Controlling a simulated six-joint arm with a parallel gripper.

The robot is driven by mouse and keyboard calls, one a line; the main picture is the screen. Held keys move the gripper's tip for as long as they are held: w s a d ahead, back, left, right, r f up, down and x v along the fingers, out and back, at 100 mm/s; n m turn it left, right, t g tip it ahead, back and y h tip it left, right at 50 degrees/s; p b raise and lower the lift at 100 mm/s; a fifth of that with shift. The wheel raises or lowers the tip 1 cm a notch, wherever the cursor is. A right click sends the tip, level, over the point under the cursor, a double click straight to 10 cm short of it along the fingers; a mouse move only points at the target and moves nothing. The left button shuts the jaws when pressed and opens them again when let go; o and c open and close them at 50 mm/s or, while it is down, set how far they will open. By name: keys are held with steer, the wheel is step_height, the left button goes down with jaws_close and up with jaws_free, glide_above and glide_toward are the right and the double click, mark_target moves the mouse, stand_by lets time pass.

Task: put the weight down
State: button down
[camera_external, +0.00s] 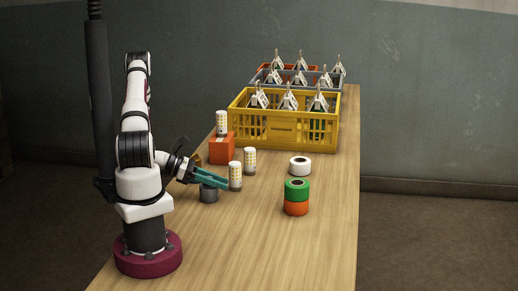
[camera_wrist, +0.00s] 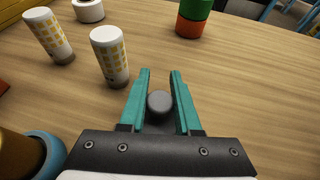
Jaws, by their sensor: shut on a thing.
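The weight is a dark grey cylinder (camera_external: 208,194) at the left side of the wooden table, beside my arm. My gripper (camera_external: 225,184) has long teal fingers, which pass across the top of the weight. In the wrist view the weight's round grey top (camera_wrist: 159,102) sits between the two fingers, behind their tips, and the fingers are shut on it. The weight looks upright. Its lower part is hidden in the wrist view, and I cannot tell whether its base touches the table.
Two white-and-yellow patterned cylinders (camera_external: 235,175) (camera_external: 249,160) stand close by the fingertips. A third (camera_external: 221,122) stands on an orange box (camera_external: 221,150). A white roll (camera_external: 300,166) and a green roll (camera_external: 297,185) on an orange one are right. A yellow crate (camera_external: 282,133) holds tagged sacks behind.

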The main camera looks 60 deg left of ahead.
steer(key=c, duration=0.6)
jaws_free()
steer(key=shift+f, duration=0.1)
